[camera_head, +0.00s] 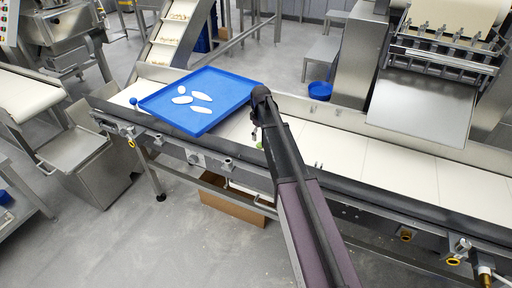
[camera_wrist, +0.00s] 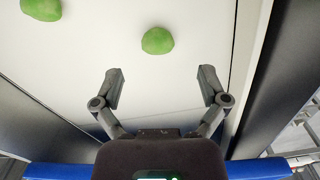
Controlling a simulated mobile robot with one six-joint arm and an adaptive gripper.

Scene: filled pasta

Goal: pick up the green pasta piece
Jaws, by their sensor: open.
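A green pasta piece (camera_wrist: 157,41) lies on the white conveyor belt (camera_wrist: 140,75) in the wrist view, ahead of my gripper and roughly between the lines of its fingers. A second green piece (camera_wrist: 42,8) lies to the upper left, cut by the frame edge. My gripper (camera_wrist: 162,88) is open, with nothing between its fingertips. In the head view my arm covers most of the gripper, and a small bit of green (camera_head: 259,145) shows beside the arm on the belt.
A blue tray (camera_head: 222,80) with several pale pieces sits on the belt left of my arm. Dark rails (camera_head: 228,158) edge the belt. The belt right of my arm (camera_head: 400,172) is clear. A metal machine (camera_head: 425,105) stands behind it.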

